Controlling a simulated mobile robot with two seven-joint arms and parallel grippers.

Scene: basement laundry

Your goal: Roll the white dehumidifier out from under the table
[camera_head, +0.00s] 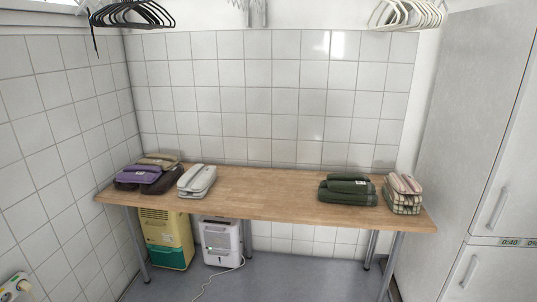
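The white dehumidifier (221,243) stands upright on the grey floor under the left half of the wooden table (265,203). Its upper edge is close beneath the tabletop in this view. A white cord (205,286) lies on the floor in front of it and runs toward the lower left. A table leg stands just to its right. Neither of my grippers is in view.
A yellow and green machine (167,240) stands directly left of the dehumidifier. Folded bundles, including a green one (346,190), lie on the table. A tall grey cabinet (465,150) stands at right. The floor (290,278) under the table's right half is clear.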

